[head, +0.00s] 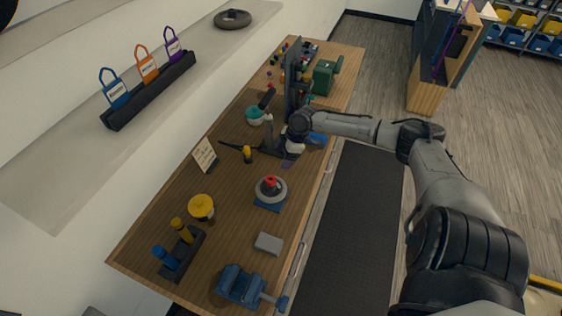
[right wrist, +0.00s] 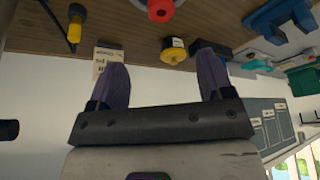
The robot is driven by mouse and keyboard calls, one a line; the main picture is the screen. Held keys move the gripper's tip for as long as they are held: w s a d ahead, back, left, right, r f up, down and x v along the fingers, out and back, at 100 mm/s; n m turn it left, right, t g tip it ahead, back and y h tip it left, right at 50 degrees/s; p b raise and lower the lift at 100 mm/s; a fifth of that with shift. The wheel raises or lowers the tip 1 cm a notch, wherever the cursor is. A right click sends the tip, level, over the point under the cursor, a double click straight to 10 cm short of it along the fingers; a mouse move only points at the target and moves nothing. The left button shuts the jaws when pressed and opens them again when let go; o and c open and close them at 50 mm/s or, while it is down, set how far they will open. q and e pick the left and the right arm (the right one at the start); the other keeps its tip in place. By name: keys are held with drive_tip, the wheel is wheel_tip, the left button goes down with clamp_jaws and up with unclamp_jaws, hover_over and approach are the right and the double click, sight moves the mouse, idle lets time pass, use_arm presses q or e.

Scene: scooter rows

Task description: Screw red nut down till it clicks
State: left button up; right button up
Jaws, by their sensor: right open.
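The red nut (head: 269,182) sits on top of a round grey disc (head: 277,193) over a blue base on the workbench. In the right wrist view the red nut (right wrist: 160,9) is at the top edge, partly cut off. My right gripper (head: 284,158) is above the bench, beyond the nut and apart from it. In the right wrist view its two purple fingers (right wrist: 162,62) are spread, with nothing held between them. My left gripper is not in view.
On the wooden bench (head: 230,232) are a yellow round part (head: 201,207), a rack with blue and yellow handles (head: 180,256), a blue vise (head: 240,285), a grey block (head: 268,243) and a card (head: 205,154). A dark upright panel (head: 292,80) stands farther back.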

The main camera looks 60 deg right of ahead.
sight(270, 181)
drive_tip(key=p+x, duration=0.1)
drive_tip(key=x, duration=1.2)
drive_tip(key=shift+a+f, duration=0.15)
drive_tip(key=shift+f, duration=0.2)
